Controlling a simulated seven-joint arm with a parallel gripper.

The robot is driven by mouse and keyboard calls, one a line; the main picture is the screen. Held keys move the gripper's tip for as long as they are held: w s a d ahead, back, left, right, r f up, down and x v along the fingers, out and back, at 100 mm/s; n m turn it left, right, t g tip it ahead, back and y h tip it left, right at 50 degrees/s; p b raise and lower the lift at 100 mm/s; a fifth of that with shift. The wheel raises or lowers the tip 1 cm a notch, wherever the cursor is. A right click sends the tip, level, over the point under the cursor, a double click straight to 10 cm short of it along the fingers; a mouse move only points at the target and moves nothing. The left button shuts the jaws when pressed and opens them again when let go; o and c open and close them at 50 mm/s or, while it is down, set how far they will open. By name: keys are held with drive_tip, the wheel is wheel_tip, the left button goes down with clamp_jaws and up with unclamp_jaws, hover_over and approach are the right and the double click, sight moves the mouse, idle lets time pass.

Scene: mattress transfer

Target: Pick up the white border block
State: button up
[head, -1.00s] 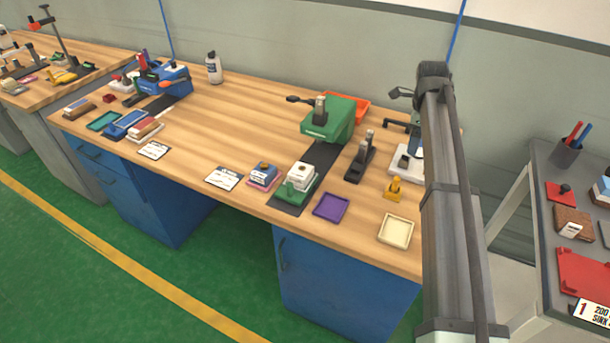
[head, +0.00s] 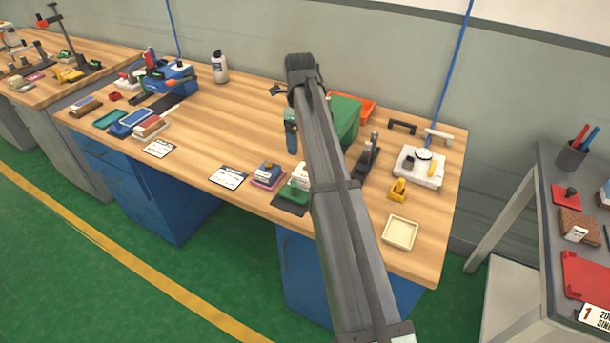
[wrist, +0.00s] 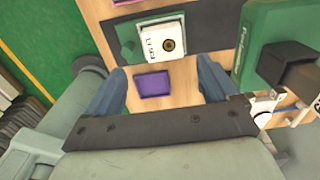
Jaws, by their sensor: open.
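The white block (wrist: 162,42), with dark lettering on one side and a dark round spot on top, sits on a green base in the wrist view. In the head view the white block (head: 300,172) shows only in part, because my arm hides its right side. My gripper (wrist: 160,72) is open and empty, with its two blue fingers spread wide. In the wrist view the block lies just past the fingertips, apart from them. In the head view one blue finger (head: 291,132) shows above the bench, behind the block; the rest is hidden.
A purple tray (wrist: 152,84) shows between my fingers. A green machine (wrist: 270,45) stands right of the block in the wrist view. A blue-and-pink stamp (head: 267,174) is left of the block in the head view. A cream tray (head: 400,233) lies near the front edge.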

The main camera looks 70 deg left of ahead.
hover_over(305, 170)
drive_tip(key=s, duration=0.1)
drive_tip(key=f, duration=0.7)
drive_tip(key=shift+a+f, duration=0.2)
drive_tip(key=shift+w+d+f, duration=0.1)
drive_tip(key=shift+w+f, duration=0.05)
drive_tip(key=shift+f, duration=0.75)
drive_tip(key=shift+w+d+f, duration=0.1)
drive_tip(key=shift+w+f, duration=0.05)
drive_tip(key=shift+f, duration=0.7)
drive_tip(key=shift+w+d+f, duration=0.1)
drive_tip(key=shift+w+f, duration=0.05)
drive_tip(key=shift+f, duration=0.75)
drive_tip(key=c, duration=0.8)
